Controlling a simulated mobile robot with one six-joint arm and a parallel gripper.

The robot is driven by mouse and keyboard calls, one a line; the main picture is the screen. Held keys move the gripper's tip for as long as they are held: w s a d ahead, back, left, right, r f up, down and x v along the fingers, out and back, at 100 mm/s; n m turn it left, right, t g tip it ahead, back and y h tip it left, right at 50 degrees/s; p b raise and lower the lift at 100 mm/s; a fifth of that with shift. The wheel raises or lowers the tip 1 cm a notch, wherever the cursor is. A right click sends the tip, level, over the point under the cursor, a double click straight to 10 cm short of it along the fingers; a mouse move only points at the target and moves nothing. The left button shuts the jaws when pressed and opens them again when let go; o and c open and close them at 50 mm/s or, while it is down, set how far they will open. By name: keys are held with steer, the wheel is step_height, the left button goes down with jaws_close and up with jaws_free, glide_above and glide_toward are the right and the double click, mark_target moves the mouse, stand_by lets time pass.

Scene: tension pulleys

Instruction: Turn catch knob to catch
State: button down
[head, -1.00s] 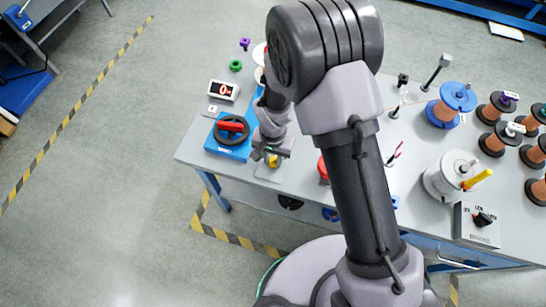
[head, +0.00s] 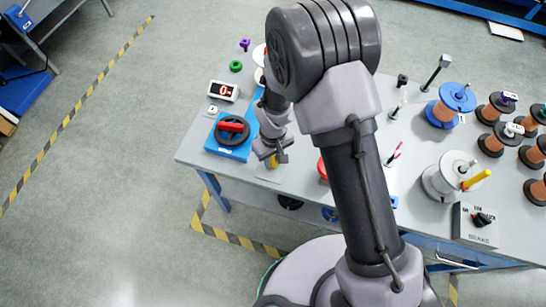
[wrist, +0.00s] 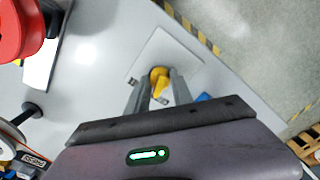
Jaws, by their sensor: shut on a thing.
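The catch knob, a small yellow knob (wrist: 157,75), sits on a pale square plate (wrist: 177,47) near the table edge. In the wrist view my gripper (wrist: 158,82) has one grey finger on each side of the knob and is shut on it. A yellow pointed part shows between the fingers. In the head view my gripper (head: 275,162) is over the same plate (head: 268,176), and the knob is mostly hidden by the fingers. Marks on the plate are too small to read.
A blue device with a black handwheel and red bar (head: 232,129) stands just left of my gripper. A counter display (head: 223,91) is behind it. A red round part (wrist: 20,28) is at upper left in the wrist view. Spools stand to the right on the table (head: 330,210).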

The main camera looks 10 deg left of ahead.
mark_target(273, 159)
steer(key=shift+n, duration=2)
steer(key=c, duration=1.1)
jaws_free()
step_height(273, 159, up, 18)
steer(key=p, duration=0.6)
steer(key=shift+f, duration=0.25)
